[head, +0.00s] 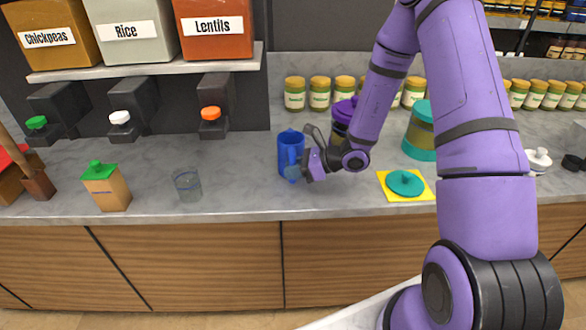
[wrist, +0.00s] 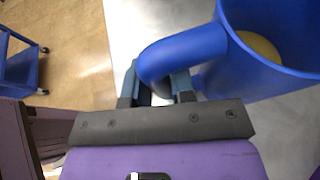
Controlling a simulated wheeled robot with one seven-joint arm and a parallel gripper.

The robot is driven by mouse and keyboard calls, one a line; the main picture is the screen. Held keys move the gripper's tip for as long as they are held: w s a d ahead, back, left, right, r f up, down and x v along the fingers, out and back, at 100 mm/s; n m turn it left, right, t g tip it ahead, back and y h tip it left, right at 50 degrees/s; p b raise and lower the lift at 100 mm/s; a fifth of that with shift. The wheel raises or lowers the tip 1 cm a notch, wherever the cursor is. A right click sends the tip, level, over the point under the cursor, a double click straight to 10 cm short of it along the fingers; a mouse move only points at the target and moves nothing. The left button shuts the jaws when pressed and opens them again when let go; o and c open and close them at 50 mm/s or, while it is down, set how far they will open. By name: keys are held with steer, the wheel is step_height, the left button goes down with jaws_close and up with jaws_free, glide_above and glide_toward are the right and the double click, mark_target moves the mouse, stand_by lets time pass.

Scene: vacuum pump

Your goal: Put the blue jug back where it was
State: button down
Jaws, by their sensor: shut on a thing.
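The blue jug (head: 289,153) stands upright in the head view, at the middle of the grey counter. Its handle faces my gripper. My gripper (head: 303,168) is at the jug's front right side and is shut on the handle. In the wrist view the fingers (wrist: 157,85) close around the handle of the blue jug (wrist: 270,45). Something yellowish shows inside the jug. Whether the jug's base touches the counter I cannot tell for sure.
A clear glass (head: 187,184) stands left of the jug, and a box with a green lid (head: 105,187) further left. A teal lid (head: 405,183) lies on a yellow mat to the right. A purple-lidded jar (head: 345,110) stands close behind my gripper. Dispensers hang at back left.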

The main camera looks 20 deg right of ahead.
steer(key=shift+f, duration=0.1)
steer(key=c, duration=1)
jaws_free()
steer(key=shift+o, duration=0.2)
